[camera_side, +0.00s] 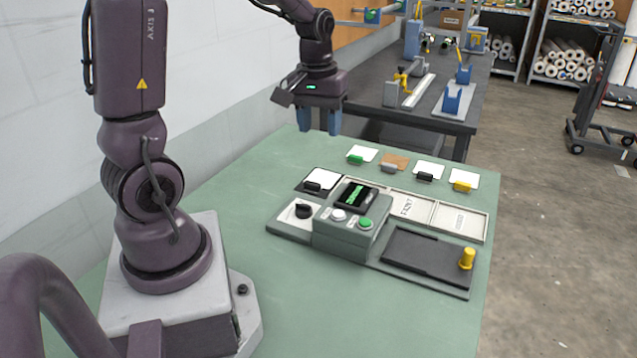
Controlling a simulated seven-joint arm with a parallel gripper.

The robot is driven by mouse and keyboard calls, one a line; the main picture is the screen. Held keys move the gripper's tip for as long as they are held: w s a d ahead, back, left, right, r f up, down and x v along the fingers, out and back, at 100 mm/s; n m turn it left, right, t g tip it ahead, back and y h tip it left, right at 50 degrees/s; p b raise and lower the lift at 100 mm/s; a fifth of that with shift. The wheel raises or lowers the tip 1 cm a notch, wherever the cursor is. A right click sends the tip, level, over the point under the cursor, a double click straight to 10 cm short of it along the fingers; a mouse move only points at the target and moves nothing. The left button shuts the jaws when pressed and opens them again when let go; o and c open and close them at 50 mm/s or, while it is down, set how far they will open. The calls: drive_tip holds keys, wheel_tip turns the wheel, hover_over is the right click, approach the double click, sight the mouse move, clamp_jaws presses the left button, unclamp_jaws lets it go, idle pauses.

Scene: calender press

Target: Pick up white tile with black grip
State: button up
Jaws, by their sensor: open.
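A white tile (431,168) with a black grip (425,177) lies on the green table, third from the left in the back row. My gripper (319,131) is open and empty, blue fingers pointing down. It hangs above the table's back left part, left of the row and apart from all tiles.
In the same row are a white tile with a green grip (355,159), a brown tile with a grey grip (388,167) and a white tile with a yellow grip (462,186). The grey press device (350,235) stands in front. Bare green table (240,200) lies left.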

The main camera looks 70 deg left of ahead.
drive_tip(key=w+a+f+n+g, duration=0.1)
drive_tip(key=a+f+n, duration=1.1)
drive_tip(key=a, duration=0.3)
drive_tip(key=n, duration=0.5)
hover_over(312, 183)
wheel_tip(312, 183, down, 8)
drive_tip(key=shift+d+r, duration=0.15)
drive_tip(key=shift+r, duration=0.1)
drive_tip(key=shift+f, duration=2.6)
clamp_jaws()
